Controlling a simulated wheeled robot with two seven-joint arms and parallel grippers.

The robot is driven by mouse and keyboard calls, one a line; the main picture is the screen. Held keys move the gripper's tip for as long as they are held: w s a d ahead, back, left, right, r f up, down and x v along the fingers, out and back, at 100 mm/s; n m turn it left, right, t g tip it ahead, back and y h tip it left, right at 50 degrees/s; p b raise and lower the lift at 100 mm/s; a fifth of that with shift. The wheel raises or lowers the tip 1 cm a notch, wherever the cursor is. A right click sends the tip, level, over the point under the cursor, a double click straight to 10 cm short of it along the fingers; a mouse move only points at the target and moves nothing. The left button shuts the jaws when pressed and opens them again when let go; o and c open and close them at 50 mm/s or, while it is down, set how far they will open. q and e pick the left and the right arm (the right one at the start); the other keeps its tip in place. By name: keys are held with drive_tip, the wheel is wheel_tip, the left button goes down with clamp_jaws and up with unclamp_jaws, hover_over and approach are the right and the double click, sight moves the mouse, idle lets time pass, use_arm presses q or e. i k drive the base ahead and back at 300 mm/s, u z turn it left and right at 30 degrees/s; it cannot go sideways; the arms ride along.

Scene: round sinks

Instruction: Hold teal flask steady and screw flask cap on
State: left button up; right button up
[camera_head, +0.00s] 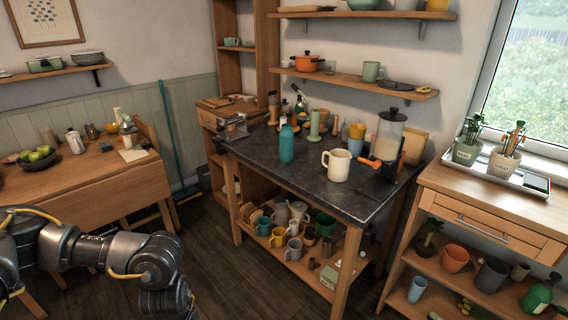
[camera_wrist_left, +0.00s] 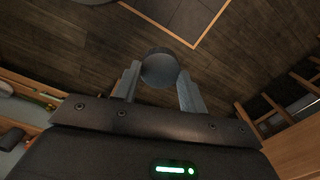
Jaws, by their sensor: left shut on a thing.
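The teal flask (camera_head: 286,144) stands upright on the dark worktop, near its left front edge, in the head view. No gripper touches it. My left arm comes in at the lower left of the head view, and its gripper is not seen there. In the left wrist view my left gripper (camera_wrist_left: 159,82) is shut on a round, dark grey-blue thing (camera_wrist_left: 159,68), seen end-on between the two fingers. It may be the flask cap, but I cannot tell for sure. My right gripper is in neither view.
A cream mug (camera_head: 337,166) stands right of the flask, and a blender-like jar (camera_head: 389,135) stands further right. Bottles and a green pestle-shaped thing (camera_head: 314,126) are behind. Wooden floor (camera_head: 215,255) lies open in front of the workbench. A side table (camera_head: 100,175) is at left.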

sight(286, 135)
drive_tip(key=u, duration=0.55)
drive_tip(key=k, duration=1.25)
drive_tip(key=u, duration=0.85)
drive_tip(key=i, duration=2.55)
drive_tip(key=z, duration=0.5)
drive_tip(key=i, duration=1.1)
drive_tip(key=z, duration=1.75)
drive_tip(key=i, duration=0.8)
drive_tip(key=z, duration=0.65)
